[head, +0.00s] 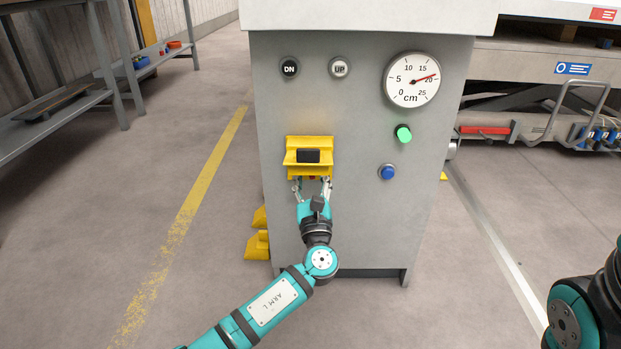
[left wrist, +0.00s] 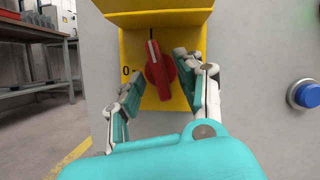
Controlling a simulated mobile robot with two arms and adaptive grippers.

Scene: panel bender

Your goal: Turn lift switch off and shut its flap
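The lift switch is a red rotary knob (left wrist: 159,70) on a yellow plate (left wrist: 130,48) in the left wrist view. Its white line points up to a black mark at the top; a "0" mark is at its left. The yellow flap (left wrist: 160,15) is raised above the knob; in the head view the flap (head: 309,143) hides most of the knob. My left gripper (head: 311,186) is below the flap. In the left wrist view my left gripper (left wrist: 158,78) is open, one finger on each side of the knob; contact is unclear. My right gripper is out of view.
A shelf (head: 62,105) stands far left.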

